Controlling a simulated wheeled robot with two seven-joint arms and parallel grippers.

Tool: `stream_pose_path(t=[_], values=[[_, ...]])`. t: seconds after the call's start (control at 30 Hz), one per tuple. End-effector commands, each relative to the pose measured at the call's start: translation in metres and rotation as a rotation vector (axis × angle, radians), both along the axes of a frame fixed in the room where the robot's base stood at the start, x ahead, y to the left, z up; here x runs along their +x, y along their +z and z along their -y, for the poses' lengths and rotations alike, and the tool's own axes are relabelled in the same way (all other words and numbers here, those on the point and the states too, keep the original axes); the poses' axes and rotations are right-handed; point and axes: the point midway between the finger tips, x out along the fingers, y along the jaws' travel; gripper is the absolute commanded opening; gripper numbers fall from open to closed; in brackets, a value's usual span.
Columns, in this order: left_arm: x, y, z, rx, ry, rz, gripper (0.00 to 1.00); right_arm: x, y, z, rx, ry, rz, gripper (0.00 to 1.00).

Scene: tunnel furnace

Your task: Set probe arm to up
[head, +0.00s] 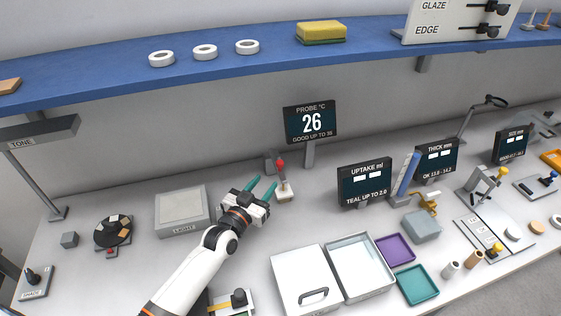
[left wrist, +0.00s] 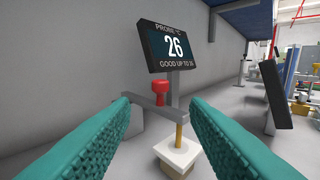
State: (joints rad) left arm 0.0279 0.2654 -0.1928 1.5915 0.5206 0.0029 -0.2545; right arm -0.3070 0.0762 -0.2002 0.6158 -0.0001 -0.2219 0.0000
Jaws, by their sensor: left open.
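The probe arm shows a red knob (head: 280,163) above a small pale block (head: 285,195). In the left wrist view the red knob (left wrist: 160,91) sits on a grey bar (left wrist: 163,113), with a brass rod (left wrist: 179,136) hanging to a white block (left wrist: 178,155). The rod's tip appears to be at the block; I cannot tell whether it touches. My left gripper (head: 263,185) is open and empty, its teal fingers pointing toward the probe, just left of it. In the wrist view the knob lies beyond the fingertips, between them. My right gripper is not seen.
A probe display (head: 311,122) reading 26 stands behind the probe. A grey box (head: 182,211) lies left of my gripper. A white lidded box (head: 306,280) and an open tray (head: 361,267) stand in front. A blue shelf (head: 220,67) runs above.

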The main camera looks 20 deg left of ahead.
Motion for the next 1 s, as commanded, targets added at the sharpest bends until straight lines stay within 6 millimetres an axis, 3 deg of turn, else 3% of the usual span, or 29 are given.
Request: stream_pose_path(t=[0.3,0.5,0.9,1.0], values=[[0.064,-0.004,0.013,-0.002,0.000,0.004,0.42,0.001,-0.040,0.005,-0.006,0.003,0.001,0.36],[0.090,-0.003,0.017,0.000,0.000,0.002,0.42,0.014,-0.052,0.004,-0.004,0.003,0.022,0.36],[0.098,0.000,0.019,0.000,0.000,-0.001,0.42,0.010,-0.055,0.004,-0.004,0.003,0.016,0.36],[0.098,0.000,0.019,0.000,0.000,0.000,0.29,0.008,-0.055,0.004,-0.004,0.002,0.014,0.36]])
